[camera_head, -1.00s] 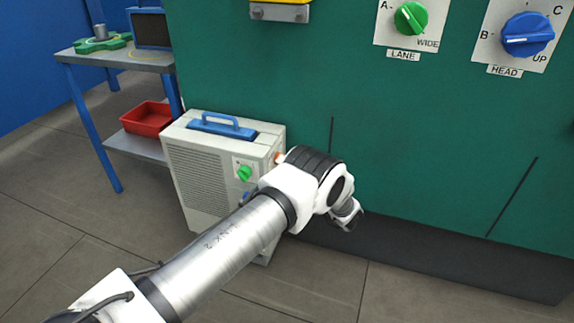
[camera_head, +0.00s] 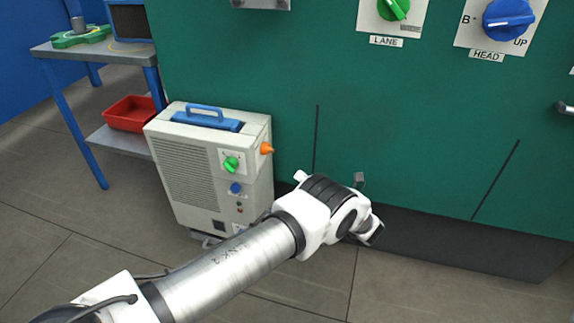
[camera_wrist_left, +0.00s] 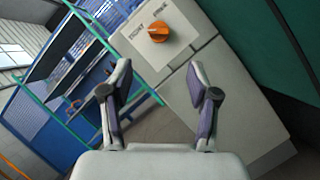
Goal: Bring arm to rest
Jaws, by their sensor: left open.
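My left arm (camera_head: 235,262) reaches in from the lower left in the head view, low over the floor. Its gripper (camera_head: 368,210) is at the far end, partly hidden behind the wrist, in front of the green machine's dark base. In the left wrist view the two fingers of the gripper (camera_wrist_left: 158,85) are spread apart with nothing between them. Beyond them, the grey box (camera_wrist_left: 215,85) has an orange knob (camera_wrist_left: 158,33) on a labelled white plate. My right gripper is in neither view.
The grey box (camera_head: 188,170) stands left of the wrist, with a green knob (camera_head: 231,164) in front. The green machine (camera_head: 420,130) fills the back. A side table (camera_head: 90,50) with a red tray (camera_head: 130,113) below is at left. Floor (camera_head: 60,250) is clear at lower left.

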